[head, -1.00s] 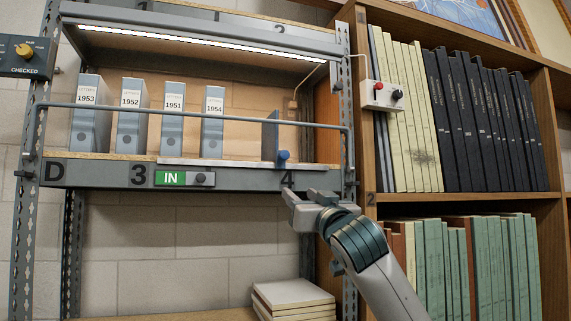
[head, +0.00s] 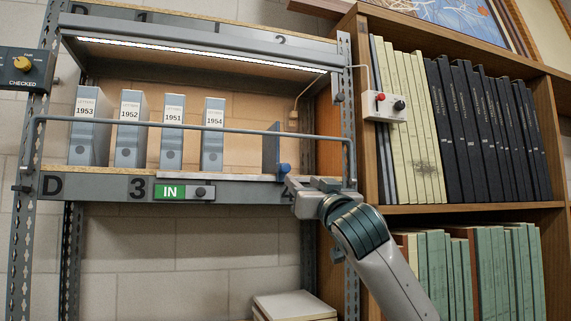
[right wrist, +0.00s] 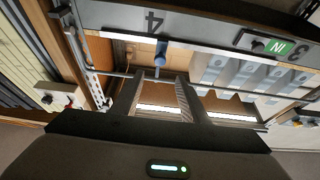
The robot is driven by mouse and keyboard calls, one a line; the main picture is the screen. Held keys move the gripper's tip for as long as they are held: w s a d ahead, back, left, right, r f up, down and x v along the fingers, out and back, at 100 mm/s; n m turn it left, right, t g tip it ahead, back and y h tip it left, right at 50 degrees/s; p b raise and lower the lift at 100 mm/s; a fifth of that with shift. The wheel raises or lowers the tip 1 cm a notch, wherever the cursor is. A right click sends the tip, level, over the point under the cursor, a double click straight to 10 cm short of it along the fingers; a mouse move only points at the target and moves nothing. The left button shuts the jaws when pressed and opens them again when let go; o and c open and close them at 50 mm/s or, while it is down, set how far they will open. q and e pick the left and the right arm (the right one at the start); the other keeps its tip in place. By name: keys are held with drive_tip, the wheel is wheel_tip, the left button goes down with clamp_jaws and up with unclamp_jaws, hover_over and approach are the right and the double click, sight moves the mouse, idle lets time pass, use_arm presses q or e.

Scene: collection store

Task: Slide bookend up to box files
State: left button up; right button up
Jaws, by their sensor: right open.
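The bookend (head: 270,147) is an upright blue-grey plate at the right of the shelf, with a blue knob (head: 285,169) at its lower front. Several grey-blue box files stand upright to its left, with gaps between them; the nearest is 1954 (head: 213,140), clearly apart from the bookend. My right gripper (head: 290,184) is open and empty at the shelf's front edge, just below the knob. In the right wrist view, the knob (right wrist: 160,52) shows just beyond the open fingertips (right wrist: 170,78), nearer the left one. My left gripper is not in view.
A horizontal rail (head: 200,125) crosses in front of the files and bookend. The shelf lip carries a green IN slider (head: 170,192). A rack upright (head: 348,220) stands right of the bookend. The board between bookend and file 1954 is clear.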

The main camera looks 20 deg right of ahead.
sight(286, 168)
drive_tip(key=p+x, duration=0.7)
drive_tip(key=x, duration=0.5)
drive_tip(key=shift+w+r, duration=0.2)
drive_tip(key=shift+r, duration=0.1)
drive_tip(key=shift+p+x, duration=0.65)
drive_tip(key=shift+x, duration=0.25)
drive_tip(key=shift+f, duration=0.15)
clamp_jaws()
